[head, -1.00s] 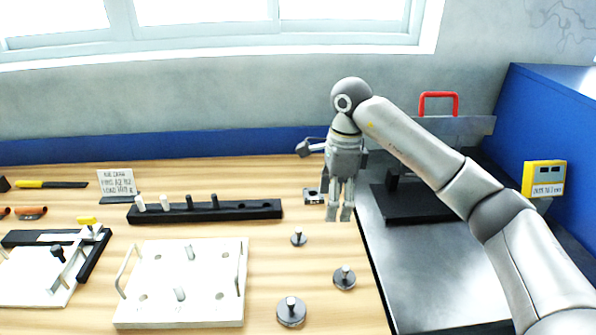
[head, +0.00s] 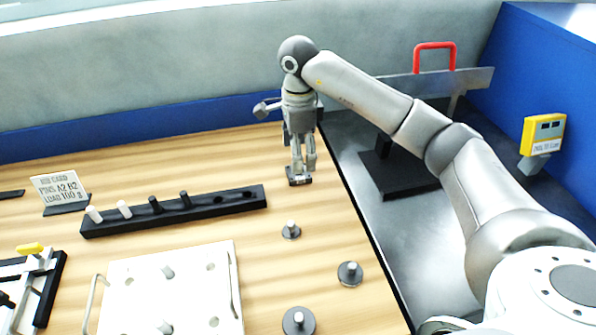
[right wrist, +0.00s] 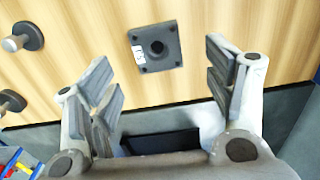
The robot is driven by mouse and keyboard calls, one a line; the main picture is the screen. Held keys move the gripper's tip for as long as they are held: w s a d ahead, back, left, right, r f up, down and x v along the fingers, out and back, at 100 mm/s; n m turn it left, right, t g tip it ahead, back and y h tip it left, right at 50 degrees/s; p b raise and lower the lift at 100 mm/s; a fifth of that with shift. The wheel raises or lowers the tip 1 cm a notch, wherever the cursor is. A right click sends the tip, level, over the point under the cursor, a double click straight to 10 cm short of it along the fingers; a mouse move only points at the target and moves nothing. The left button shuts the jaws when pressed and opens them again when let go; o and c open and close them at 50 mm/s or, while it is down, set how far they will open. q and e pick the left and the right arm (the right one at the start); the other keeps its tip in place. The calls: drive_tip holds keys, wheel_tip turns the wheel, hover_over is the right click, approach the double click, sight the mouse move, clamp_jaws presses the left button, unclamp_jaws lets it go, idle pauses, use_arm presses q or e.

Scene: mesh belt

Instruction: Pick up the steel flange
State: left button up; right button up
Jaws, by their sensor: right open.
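The steel flange (head: 299,181) is a small dark square plate on the wooden bench, near its right edge. In the right wrist view the flange (right wrist: 172,36) lies flat, with a round centre hole, small corner holes and a white label. My right gripper (head: 304,167) points down just over it in the head view and partly covers it. In the right wrist view my right gripper (right wrist: 163,75) is open and empty, its fingers apart on either side and the flange beyond them. Whether the fingertips touch anything cannot be told. My left gripper is not in view.
Several knobbed round weights (head: 349,273) stand in front of the flange. A black peg rack (head: 225,203) and a white plate with handles (head: 200,265) lie to the left. A dark metal surface (head: 375,225) with a red-handled fixture (head: 434,46) is at the right.

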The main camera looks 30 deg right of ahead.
sight(299, 175)
drive_tip(key=f+p, duration=0.1)
drive_tip(key=f, duration=0.3)
drive_tip(key=shift+s+f, duration=0.1)
drive_tip(key=shift+s, duration=0.1)
drive_tip(key=shift+w+f+p, duration=0.1)
drive_tip(key=shift+f+p, duration=0.2)
drive_tip(key=shift+f, duration=0.1)
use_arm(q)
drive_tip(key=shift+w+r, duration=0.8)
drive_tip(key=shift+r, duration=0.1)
use_arm(e)
drive_tip(key=c, duration=1.3)
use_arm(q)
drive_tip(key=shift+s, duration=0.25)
use_arm(e)
drive_tip(key=shift+c, duration=0.2)
drive_tip(key=shift+r, duration=0.1)
